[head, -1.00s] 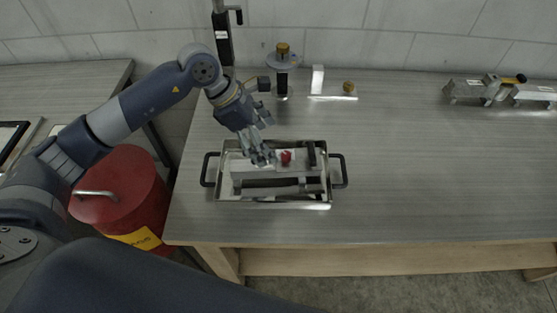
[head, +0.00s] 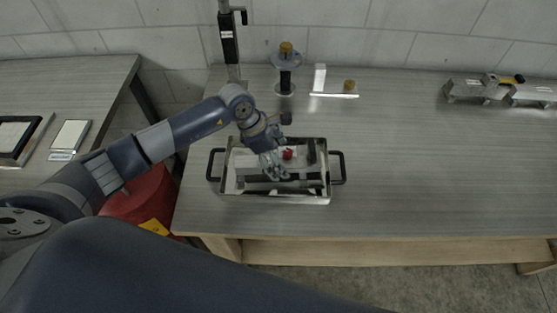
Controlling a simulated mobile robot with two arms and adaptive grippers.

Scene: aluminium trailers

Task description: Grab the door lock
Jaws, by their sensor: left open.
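A metal tray (head: 328,196) with dark side handles stands on the grey table. In it lie a small red part (head: 288,154), an upright dark piece (head: 311,152) and a long grey bar (head: 285,186). I cannot tell for sure which of these is the door lock; they are small and partly hidden. My left gripper (head: 273,168) is open over the left middle of the tray, its fingers pointing down, just left of the red part. It hides some of the tray's contents. I cannot tell whether the fingers touch anything. My right gripper is out of view.
Behind the tray stand a dark post with a round disc (head: 286,62) and a white bracket (head: 320,79) with a brass knob. A metal clamp assembly (head: 483,89) lies at the far right. A red drum (head: 146,196) stands left of the table.

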